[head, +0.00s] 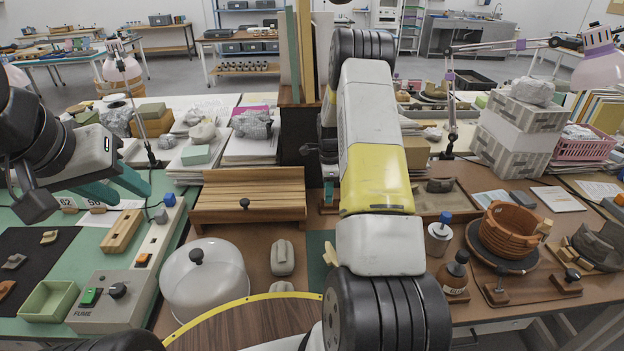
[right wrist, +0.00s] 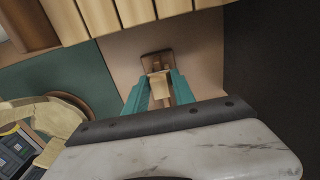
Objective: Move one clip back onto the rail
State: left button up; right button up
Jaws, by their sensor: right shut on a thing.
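My right gripper (right wrist: 160,88) is shut on a small pale wooden clip (right wrist: 159,84), seen between its teal fingertips in the right wrist view. A darker brown piece (right wrist: 155,60) shows just beyond the clip; I cannot tell whether they touch. In the head view my right arm hides most of this gripper, with a bit of teal showing beside the arm (head: 328,190). Another pale wooden clip (head: 545,227) appears on the rim of the brown pot (head: 509,232). I cannot pick out the rail with certainty. My left gripper (head: 122,186) is open and empty above the green mat.
A slatted wooden stand (head: 250,190) is left of my right gripper. A clear dome (head: 203,278), a grey sherd (head: 283,257), a glue bottle (head: 454,272) and a blue-topped jar (head: 439,232) stand nearby. A fume control box (head: 112,297) is at left. Paper stacks and lamps line the back.

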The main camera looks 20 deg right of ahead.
dwell(0.4)
jog(key=o, duration=0.9)
jog(key=shift+o, duration=0.2)
jog(key=shift+r, duration=3.95)
